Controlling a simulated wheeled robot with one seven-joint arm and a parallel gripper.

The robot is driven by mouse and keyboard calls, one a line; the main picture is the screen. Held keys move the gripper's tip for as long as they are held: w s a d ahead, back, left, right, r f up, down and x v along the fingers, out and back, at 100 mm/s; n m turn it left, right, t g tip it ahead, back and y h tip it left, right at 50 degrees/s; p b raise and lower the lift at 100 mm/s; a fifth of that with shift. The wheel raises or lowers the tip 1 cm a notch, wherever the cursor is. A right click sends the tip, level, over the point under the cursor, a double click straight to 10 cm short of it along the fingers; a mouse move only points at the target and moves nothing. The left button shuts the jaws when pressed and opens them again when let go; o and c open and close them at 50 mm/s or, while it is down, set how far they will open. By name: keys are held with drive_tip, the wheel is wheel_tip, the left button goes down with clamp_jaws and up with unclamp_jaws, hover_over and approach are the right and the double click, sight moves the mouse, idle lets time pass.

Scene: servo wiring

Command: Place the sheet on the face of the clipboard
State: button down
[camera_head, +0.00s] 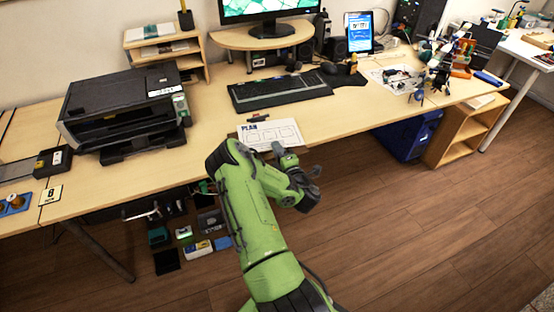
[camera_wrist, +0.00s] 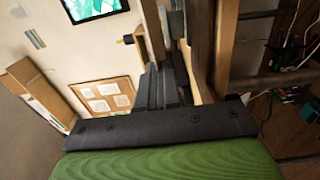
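A white sheet headed "PLAN" (camera_head: 272,136) with outlined boxes lies flat near the desk's front edge, in front of the keyboard. A thin brown edge, which looks like the clipboard (camera_head: 241,139), shows at its left, with a small dark and red piece, perhaps the clip (camera_head: 258,118), behind the sheet's far edge. How far the sheet covers the board cannot be told. My gripper (camera_head: 308,194) is to the right of and below the sheet, past the desk's front edge and apart from the sheet.
A black keyboard (camera_head: 279,92) lies behind the sheet, with a monitor stand beyond. A printer (camera_head: 122,108) stands at left. Small parts and tools (camera_head: 437,62) crowd the right. Bare desk (camera_head: 340,115) lies right of the sheet. The tilted wrist view shows a pinboard (camera_wrist: 105,97) on the wall.

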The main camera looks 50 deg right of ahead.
wheel_tip(320, 180, down, 6)
drive_tip(key=shift+r+b, duration=0.1)
drive_tip(key=shift+b, duration=0.8)
drive_tip(key=shift+f, duration=0.2)
drive_tip(key=c, duration=1.3)
unclamp_jaws()
drive_tip(key=shift+c, duration=0.2)
drive_tip(key=shift+w+r, duration=0.1)
drive_tip(key=shift+r, duration=0.1)
